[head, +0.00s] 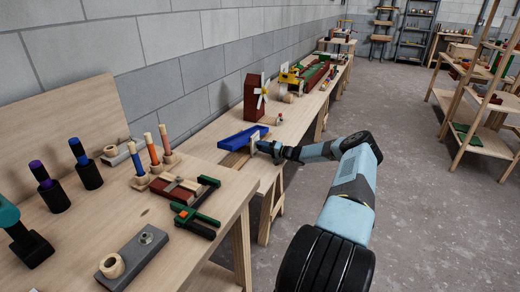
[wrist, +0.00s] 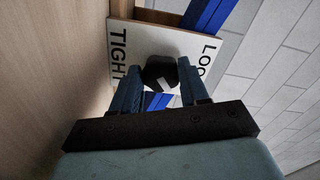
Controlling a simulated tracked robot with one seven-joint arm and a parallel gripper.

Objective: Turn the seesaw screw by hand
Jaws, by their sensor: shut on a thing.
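The seesaw has a long blue beam (head: 241,138) on the wooden bench; blue parts (wrist: 208,15) also show in the wrist view. A black screw knob (wrist: 160,70) stands out from the plate. My gripper (wrist: 160,84) is shut on the knob, one finger on each side. In the head view my gripper (head: 270,149) reaches the near end of the seesaw, and the knob cannot be made out.
A red windmill (head: 256,98) stands behind the seesaw. A wooden shelf (head: 480,115) stands at the right. The floor between is clear.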

